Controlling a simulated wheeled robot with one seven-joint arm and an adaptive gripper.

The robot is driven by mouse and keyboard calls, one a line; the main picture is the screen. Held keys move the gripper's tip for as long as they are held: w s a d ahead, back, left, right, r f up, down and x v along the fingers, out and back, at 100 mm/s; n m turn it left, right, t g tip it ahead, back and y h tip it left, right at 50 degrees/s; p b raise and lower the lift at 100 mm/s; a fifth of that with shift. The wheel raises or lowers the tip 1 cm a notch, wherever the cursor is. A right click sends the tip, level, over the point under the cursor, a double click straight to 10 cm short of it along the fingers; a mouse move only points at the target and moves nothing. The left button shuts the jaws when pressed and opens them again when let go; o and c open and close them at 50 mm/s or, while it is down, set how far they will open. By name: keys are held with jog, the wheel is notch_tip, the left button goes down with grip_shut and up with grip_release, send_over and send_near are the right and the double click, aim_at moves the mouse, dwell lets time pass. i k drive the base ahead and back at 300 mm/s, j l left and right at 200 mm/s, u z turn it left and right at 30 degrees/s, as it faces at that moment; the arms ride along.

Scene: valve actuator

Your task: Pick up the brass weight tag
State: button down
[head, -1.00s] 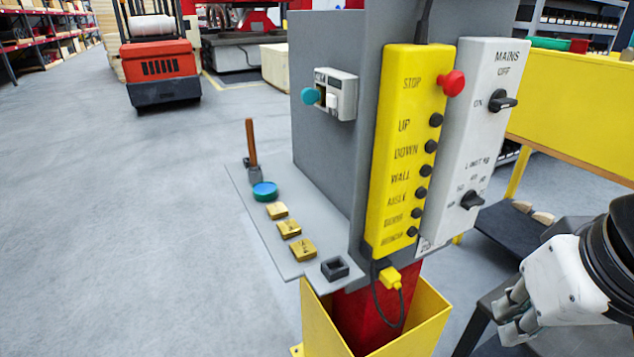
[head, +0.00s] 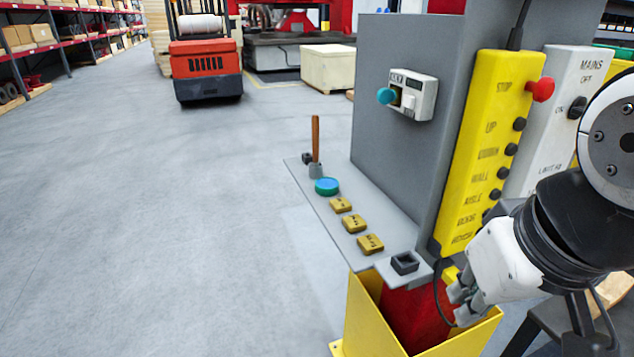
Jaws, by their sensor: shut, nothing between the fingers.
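Three square brass tags with dark markings lie in a row on a narrow grey shelf (head: 312,196): a far one (head: 341,205), a middle one (head: 354,224) and a near one (head: 370,244). I cannot tell which one is the weight tag, and the markings are too small to read. My gripper (head: 462,302) is shut and empty. It appears at the lower right, in front of the bottom of the yellow control box, to the right of the shelf and apart from the tags.
A black square socket (head: 405,262) sits at the shelf's near end. A blue-green disc (head: 326,186) and a wooden-handled tool (head: 316,145) are at its far end. The grey cabinet (head: 407,145), yellow button box (head: 490,150) and yellow guard (head: 362,315) stand close. Floor on the left is clear.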

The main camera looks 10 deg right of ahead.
aim_at(370, 244)
jog(key=i+j, duration=0.15)
jog(key=j, duration=0.3)
jog(key=i+j+z, duration=0.1)
jog(key=j, duration=0.35)
jog(key=i+j, duration=0.15)
jog(key=j, duration=0.25)
jog(key=z, duration=0.05)
